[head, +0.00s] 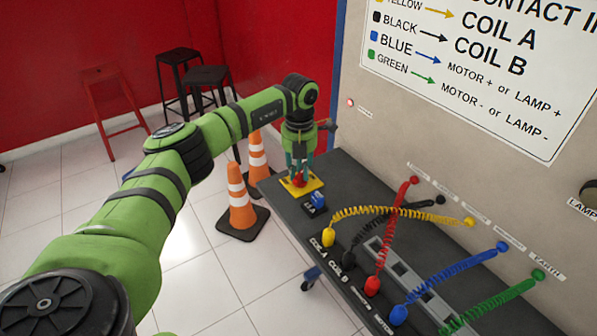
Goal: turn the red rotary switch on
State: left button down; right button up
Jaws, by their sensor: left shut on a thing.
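The red rotary switch (299,181) sits on a yellow plate (315,186) at the far left end of the dark bench top. My left arm reaches over from the left, and my left gripper (299,173) points down at the switch. Its fingers are shut on the red knob and cover much of it. The knob's exact angle cannot be made out. My right gripper is not in view.
A blue component (318,200) sits just in front of the yellow plate. Coiled yellow (375,212), red (391,240), black, blue (455,271) and green (495,302) cables run from the bench to the upright panel (380,120). Orange cones (241,205) and stools stand on the floor beyond.

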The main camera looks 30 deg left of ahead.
aim_at(301, 172)
pick_arm(q)
jog(key=m+b, duration=0.1)
jog(key=m, duration=0.4)
jog(key=shift+w+d, duration=0.1)
dwell(0.5)
jog(key=c, duration=1)
grip_release()
jog(key=shift+c, duration=0.2)
notch_tip(301, 172, up, 12)
